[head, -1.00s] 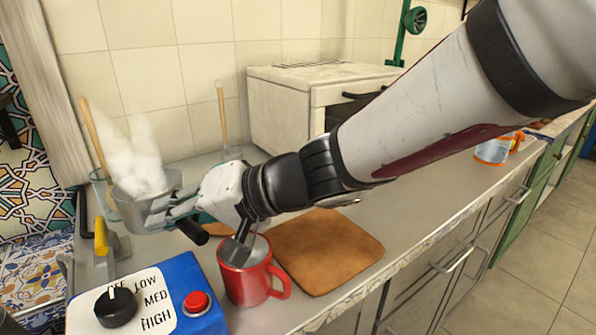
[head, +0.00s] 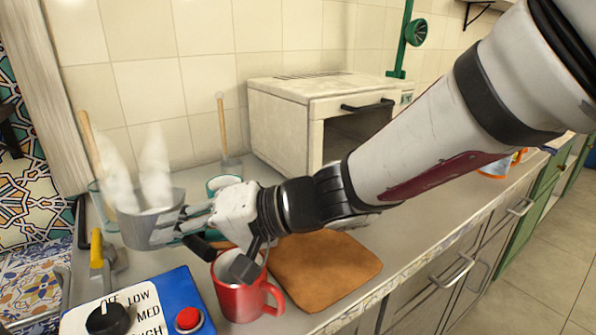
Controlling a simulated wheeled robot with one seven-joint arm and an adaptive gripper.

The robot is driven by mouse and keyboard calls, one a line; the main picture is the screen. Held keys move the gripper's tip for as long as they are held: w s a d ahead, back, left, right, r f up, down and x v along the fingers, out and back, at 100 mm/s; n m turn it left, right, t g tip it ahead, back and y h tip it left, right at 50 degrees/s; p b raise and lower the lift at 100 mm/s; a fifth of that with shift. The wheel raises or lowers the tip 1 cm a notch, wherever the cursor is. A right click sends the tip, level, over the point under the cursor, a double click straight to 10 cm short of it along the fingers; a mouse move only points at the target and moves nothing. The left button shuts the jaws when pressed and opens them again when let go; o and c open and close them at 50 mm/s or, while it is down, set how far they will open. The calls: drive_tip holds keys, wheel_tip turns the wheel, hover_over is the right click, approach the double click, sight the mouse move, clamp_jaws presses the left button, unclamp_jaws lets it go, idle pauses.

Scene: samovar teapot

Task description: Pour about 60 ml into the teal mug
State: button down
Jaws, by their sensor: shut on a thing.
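A grey metal pot (head: 150,226) with white steam rising from it is held at the left, above the counter. My gripper (head: 182,224) is shut on the pot's right side. The pot looks roughly upright, and its black handle (head: 197,248) points toward the front right. The liquid level in the pot is not visible.
A red mug (head: 240,296) stands close in front of my wrist, beside a brown board (head: 325,268). A blue control box (head: 185,290) with a knob and red button is at the front left. A white oven (head: 300,115) stands behind. A glass container (head: 97,190) is behind the pot.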

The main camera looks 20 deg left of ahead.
drive_tip(key=w+d+r+m+g+y+p, duration=0.1)
drive_tip(key=w+d+r+m+y+p, duration=0.1)
drive_tip(key=w+p, duration=0.3)
drive_tip(key=shift+d+r+m+g+y, duration=0.2)
drive_tip(key=shift+r+m+g+y, duration=0.2)
drive_tip(key=shift+r+m+y, duration=0.3)
drive_tip(key=shift+w+f+p, duration=0.1)
drive_tip(key=shift+p, duration=0.2)
drive_tip(key=shift+w+d+r+m+y+p, duration=0.3)
drive_tip(key=shift+w+r+m+y, duration=0.15)
drive_tip(key=shift+m, duration=0.45)
drive_tip(key=shift+w+d, duration=0.2)
drive_tip(key=shift+w, duration=0.15)
drive_tip(key=shift+w+d+r+m+y, duration=0.1)
drive_tip(key=shift+w+r+m+y, duration=0.15)
drive_tip(key=shift+m+y, duration=0.25)
drive_tip(key=shift+w+d+r+m+y, duration=0.1)
drive_tip(key=shift+r+m+y, duration=0.1)
drive_tip(key=shift+m+y, duration=0.3)
idle(0.9)
drive_tip(key=s+a+f+n+t+h+b, duration=0.1)
drive_tip(key=s+a+f+n+h+b, duration=0.2)
drive_tip(key=s+n+h+b, duration=0.1)
drive_tip(key=shift+s+f+n+h, duration=0.4)
drive_tip(key=shift+s+n+h, duration=0.15)
drive_tip(key=shift+s+n, duration=0.35)
drive_tip(key=shift+w, duration=0.1)
idle(1.5)
